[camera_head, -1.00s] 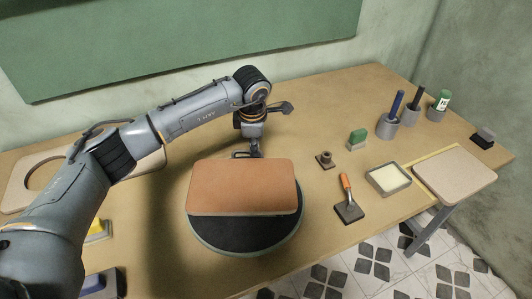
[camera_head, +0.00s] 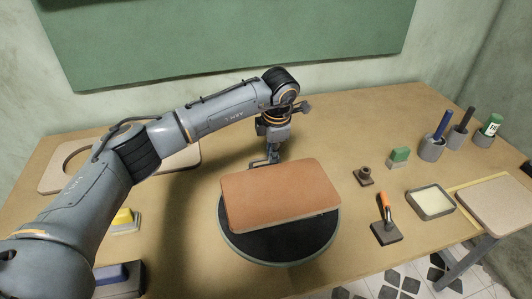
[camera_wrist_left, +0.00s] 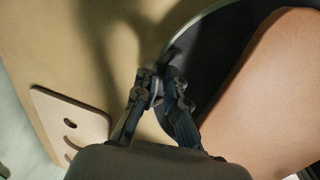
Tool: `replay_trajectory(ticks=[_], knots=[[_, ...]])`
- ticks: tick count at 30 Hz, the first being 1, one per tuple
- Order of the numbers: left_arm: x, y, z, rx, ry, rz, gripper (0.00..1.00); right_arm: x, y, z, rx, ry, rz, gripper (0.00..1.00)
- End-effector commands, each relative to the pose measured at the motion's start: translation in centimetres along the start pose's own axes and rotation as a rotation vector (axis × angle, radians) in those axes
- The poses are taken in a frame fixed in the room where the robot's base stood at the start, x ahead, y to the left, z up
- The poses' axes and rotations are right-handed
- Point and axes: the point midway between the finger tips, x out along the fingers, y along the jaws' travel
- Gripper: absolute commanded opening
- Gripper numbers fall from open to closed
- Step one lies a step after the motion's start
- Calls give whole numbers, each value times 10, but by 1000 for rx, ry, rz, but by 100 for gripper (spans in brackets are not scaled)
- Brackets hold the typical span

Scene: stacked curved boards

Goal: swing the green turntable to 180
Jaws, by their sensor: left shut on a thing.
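The turntable (camera_head: 280,246) is a round disc with a black top and a thin green rim, on the wooden table. A brown curved board (camera_head: 280,194) lies on it, turned slightly askew, and covers its far part. My left gripper (camera_head: 266,160) points down at the far edge of the turntable, just behind the board. In the left wrist view its fingers (camera_wrist_left: 160,82) are closed together at the turntable's rim (camera_wrist_left: 178,42), beside the brown board (camera_wrist_left: 272,95). The exact contact is partly hidden by the fingers. My right gripper is out of view.
An orange-handled tool (camera_head: 386,228), a tray with a pale pad (camera_head: 430,203), a small brown knob (camera_head: 363,176) and a green block (camera_head: 399,156) stand to the right. Several cups (camera_head: 432,148) stand behind. A yellow-topped block (camera_head: 123,218) and a holed board (camera_head: 60,178) are left.

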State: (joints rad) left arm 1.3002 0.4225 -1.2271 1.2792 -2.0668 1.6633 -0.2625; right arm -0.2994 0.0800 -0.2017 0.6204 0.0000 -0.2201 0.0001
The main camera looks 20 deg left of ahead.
Motion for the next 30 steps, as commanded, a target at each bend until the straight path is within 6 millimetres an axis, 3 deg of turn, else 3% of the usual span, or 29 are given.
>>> replay_trajectory(ticks=[18, 19, 22, 30], knots=[[-1, -1, 4, -11, 3, 1, 0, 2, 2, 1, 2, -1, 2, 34], [-1, -1, 4, -11, 3, 1, 17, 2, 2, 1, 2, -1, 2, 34], [-1, -1, 4, -11, 3, 1, 34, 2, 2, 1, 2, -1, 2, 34], [-1, -1, 4, -10, 3, 1, 34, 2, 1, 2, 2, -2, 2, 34]])
